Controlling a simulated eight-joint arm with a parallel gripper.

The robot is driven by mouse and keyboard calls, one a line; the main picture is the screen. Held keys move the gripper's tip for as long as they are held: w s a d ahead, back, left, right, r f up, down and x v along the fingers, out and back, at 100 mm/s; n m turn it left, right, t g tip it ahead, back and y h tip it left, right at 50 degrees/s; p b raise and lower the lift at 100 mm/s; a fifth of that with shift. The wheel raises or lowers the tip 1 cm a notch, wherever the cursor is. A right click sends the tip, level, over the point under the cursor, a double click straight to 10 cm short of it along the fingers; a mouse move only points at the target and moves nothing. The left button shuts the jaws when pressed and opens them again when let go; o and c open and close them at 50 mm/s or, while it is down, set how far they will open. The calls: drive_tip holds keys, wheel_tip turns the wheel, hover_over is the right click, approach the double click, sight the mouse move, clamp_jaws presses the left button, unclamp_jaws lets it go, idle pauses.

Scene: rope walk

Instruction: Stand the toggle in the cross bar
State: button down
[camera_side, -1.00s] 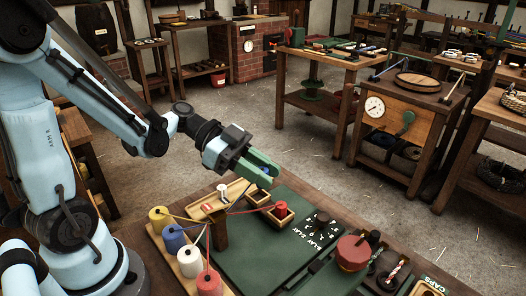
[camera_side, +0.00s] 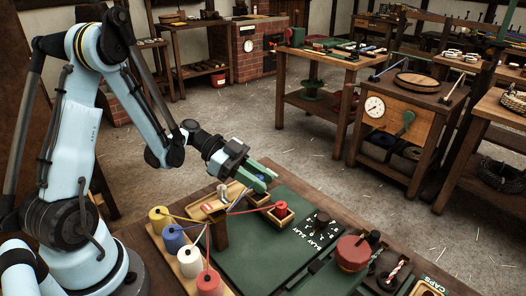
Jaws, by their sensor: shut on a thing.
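My gripper (camera_side: 265,179) has green fingers and is above the far edge of the green board. It is shut on a small blue piece (camera_side: 260,178), apparently the toggle, mostly hidden between the fingers. A blue strand runs from near the brown post (camera_side: 220,231) up towards it. Below and right of the fingers, a red piece (camera_side: 281,209) stands in a small wooden square holder with a red strand to it. Another small wooden holder (camera_side: 257,199) is just under the fingers. I cannot tell which part is the cross bar.
Yellow (camera_side: 159,217), blue (camera_side: 173,237), white (camera_side: 190,261) and pink (camera_side: 209,283) spools stand on a wooden rail at left. The green board (camera_side: 235,262) is largely bare. A red drum (camera_side: 353,253) stands to the right.

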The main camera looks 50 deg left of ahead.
drive_tip(key=shift+f, duration=0.4)
drive_tip(key=shift+f, duration=0.6)
drive_tip(key=c, duration=0.8)
unclamp_jaws()
drive_tip(key=shift+c, duration=0.2)
drive_tip(key=shift+r, duration=0.15)
